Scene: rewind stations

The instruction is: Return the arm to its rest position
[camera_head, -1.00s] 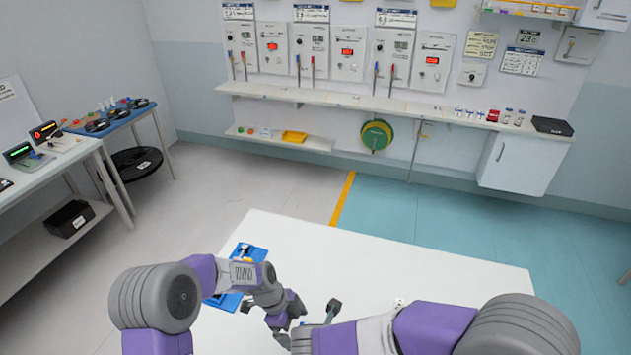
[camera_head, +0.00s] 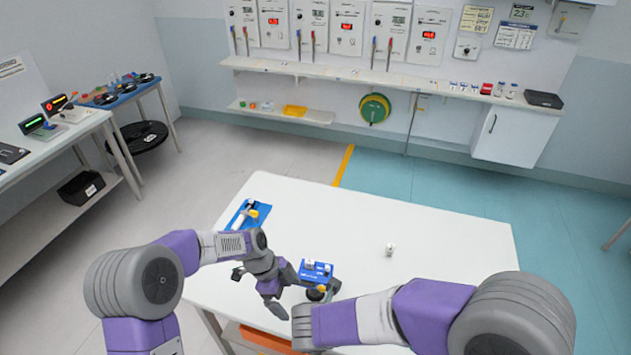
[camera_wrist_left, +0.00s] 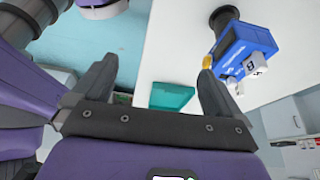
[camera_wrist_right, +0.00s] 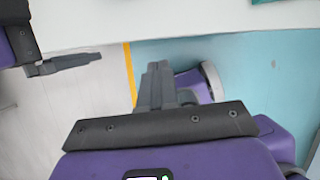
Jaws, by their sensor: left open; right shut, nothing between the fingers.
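My left arm comes in from the left in the head view, and my left gripper (camera_head: 258,290) is over the near left part of the white table (camera_head: 370,225). In the left wrist view its two fingers (camera_wrist_left: 157,88) are wide apart with nothing held. My right arm reaches in from the right in the head view; its gripper is not clear there. In the right wrist view the right gripper (camera_wrist_right: 157,85) has its fingers together and holds nothing. One dark finger of the left gripper shows at that view's left.
A blue device (camera_head: 317,270) with a dark round part stands beside my left gripper. A blue tray (camera_head: 248,215) lies at the table's left, and a small white item (camera_head: 390,249) farther right. A teal tray (camera_wrist_left: 172,97) shows between the left fingers. The table's right side is mostly clear.

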